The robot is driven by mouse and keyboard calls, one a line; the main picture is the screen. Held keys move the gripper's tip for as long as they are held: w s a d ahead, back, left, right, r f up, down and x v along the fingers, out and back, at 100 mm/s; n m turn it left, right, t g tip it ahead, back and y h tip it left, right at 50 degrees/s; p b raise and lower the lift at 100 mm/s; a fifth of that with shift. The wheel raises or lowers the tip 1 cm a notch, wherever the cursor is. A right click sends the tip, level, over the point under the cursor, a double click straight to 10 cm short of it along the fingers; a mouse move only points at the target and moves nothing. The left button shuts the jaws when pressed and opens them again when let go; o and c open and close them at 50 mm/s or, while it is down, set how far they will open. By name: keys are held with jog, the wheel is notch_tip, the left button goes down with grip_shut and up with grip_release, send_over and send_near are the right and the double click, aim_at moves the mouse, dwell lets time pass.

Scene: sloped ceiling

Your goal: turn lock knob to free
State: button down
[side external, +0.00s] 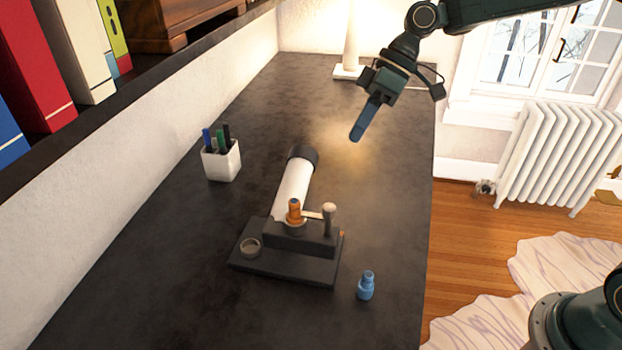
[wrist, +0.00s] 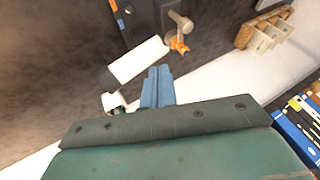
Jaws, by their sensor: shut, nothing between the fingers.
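A device with a dark base (side external: 285,265) stands on the dark desk. An orange knob (side external: 294,211) stands upright on the raised block. Beside it, a light arm leads to a pale-topped post (side external: 329,218). I cannot tell which of these is the lock knob. The wrist view also shows the orange knob (wrist: 179,44) and the white tube (wrist: 138,60). My gripper (side external: 356,136) is shut and empty, in the air above and behind the device, apart from it. Its blue fingers also show in the wrist view (wrist: 158,73).
A small blue bottle-shaped piece (side external: 366,286) stands right of the base. A white pen cup (side external: 221,161) stands to the left. A lamp (side external: 350,70) is at the back. Books (side external: 75,55) line the shelf at left. The desk around the device is mostly clear.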

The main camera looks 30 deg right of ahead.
aim_at(318, 218)
jog(key=w+f, duration=0.1)
jog(key=w+f+n+g, duration=0.1)
jog(key=shift+a+f+y, duration=0.2)
jog(key=shift+f+y, duration=0.2)
jog(key=shift+a+f, duration=0.1)
jog(key=s+a+f, duration=0.3)
jog(key=a+f, duration=0.4)
jog(key=a, duration=0.1)
jog(key=shift+s+a+f, duration=0.15)
jog(key=shift+a+f, duration=0.2)
jog(key=shift+f, duration=0.05)
dwell(0.4)
